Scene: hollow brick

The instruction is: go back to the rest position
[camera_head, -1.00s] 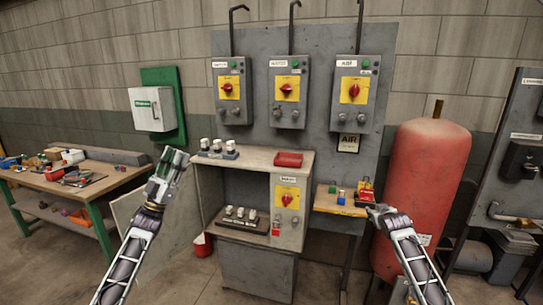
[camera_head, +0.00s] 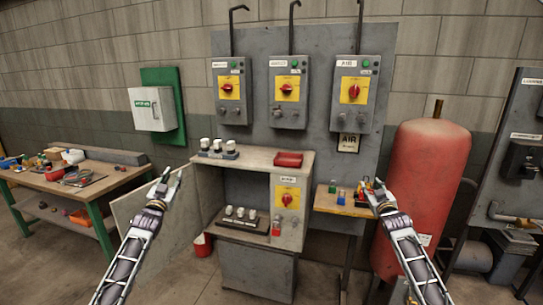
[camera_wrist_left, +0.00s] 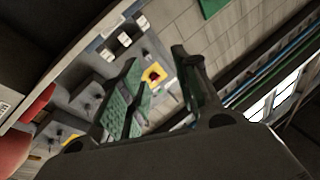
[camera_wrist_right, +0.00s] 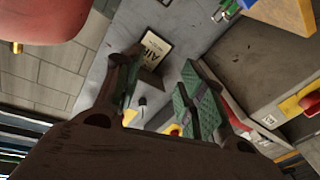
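My left gripper (camera_head: 170,180) is raised in front of the grey workstation, left of its shelves. In the left wrist view its two green-padded fingers (camera_wrist_left: 160,95) stand apart with nothing between them. My right gripper (camera_head: 371,188) is in front of the right end of the small wooden side shelf (camera_head: 336,207). In the right wrist view its fingers (camera_wrist_right: 160,95) are also apart and empty. Neither gripper appears to touch anything, though the right one overlaps small items on the side shelf in the head view.
The grey cabinet (camera_head: 257,266) carries a red tray (camera_head: 288,159) and fuse-like blocks (camera_head: 218,150). Three switch boxes with red knobs hang above. A red tank (camera_head: 428,180) stands close right of my right arm. A wooden workbench (camera_head: 70,178) is at left.

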